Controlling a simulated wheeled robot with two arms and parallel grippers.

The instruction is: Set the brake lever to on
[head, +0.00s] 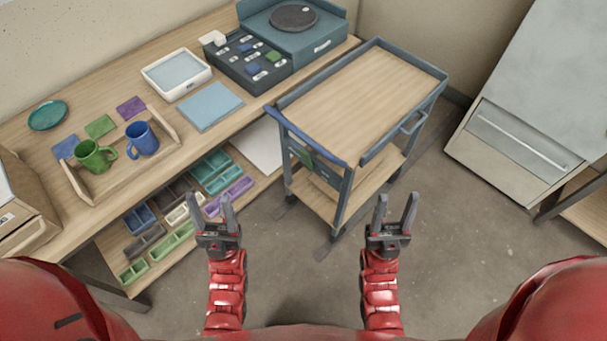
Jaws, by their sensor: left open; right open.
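A wheeled cart (360,95) with a wooden top and blue-grey frame stands at the centre right. A blue push handle (310,137) runs along its near left end. A small green part (301,155) shows below that handle. A grey bar (413,124) sticks out on the cart's right side. I cannot tell which part is the brake lever, or its setting. My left gripper (210,196) is open and empty, left of and nearer than the cart. My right gripper (396,196) is open and empty, in front of the cart's near right side. Neither visibly touches anything.
A long workbench (60,130) on the left holds a tray (85,190) with green and blue mugs, and a white basin (176,73). Coloured bins (210,165) sit on its lower shelf. A grey cabinet (525,125) stands right. Floor between is clear.

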